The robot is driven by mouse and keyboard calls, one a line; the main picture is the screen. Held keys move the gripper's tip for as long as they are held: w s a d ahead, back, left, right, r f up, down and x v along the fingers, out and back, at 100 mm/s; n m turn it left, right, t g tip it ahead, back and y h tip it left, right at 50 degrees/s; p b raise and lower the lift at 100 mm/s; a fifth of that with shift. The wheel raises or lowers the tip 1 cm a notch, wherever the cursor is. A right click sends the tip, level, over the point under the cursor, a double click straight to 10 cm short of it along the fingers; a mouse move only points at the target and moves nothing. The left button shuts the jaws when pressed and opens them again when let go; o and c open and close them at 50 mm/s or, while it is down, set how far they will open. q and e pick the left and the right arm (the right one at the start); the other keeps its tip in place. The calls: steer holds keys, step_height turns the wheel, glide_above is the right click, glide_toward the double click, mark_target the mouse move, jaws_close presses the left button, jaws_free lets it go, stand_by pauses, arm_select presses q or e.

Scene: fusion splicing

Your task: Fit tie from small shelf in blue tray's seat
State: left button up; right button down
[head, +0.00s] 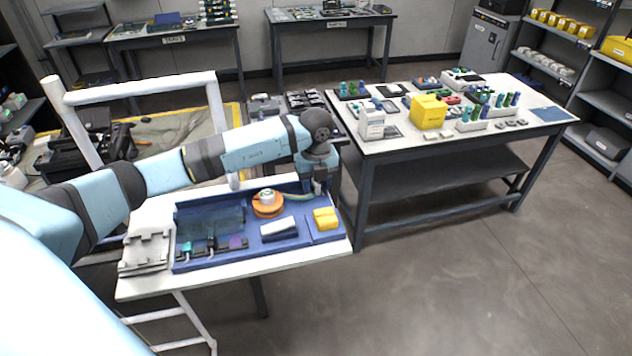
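The blue tray (262,259) lies on a small white-topped table. It holds an orange spool (268,204), a white-topped block (279,228), a yellow block (326,218) and several small dark parts at its front left. My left gripper (319,192) points down over the tray's back right corner, behind the yellow block. Its fingertips are small and partly lost against the tray, so I cannot tell whether it holds anything. I cannot make out the tie or the tray's seat for it, nor which shelf is the small one. My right gripper is out of view.
A grey fixture (146,253) stands left of the tray. A white rail frame (140,88) rises behind my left arm. A larger table (462,142) crowded with parts stands at the right. Shelves (600,95) line the right wall. The floor in front is clear.

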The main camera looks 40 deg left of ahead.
arm_select(q)
steer(key=shift+r, duration=0.2)
step_height(320, 180, up, 12)
steer(key=b, duration=0.2)
stand_by(0.3)
stand_by(0.4)
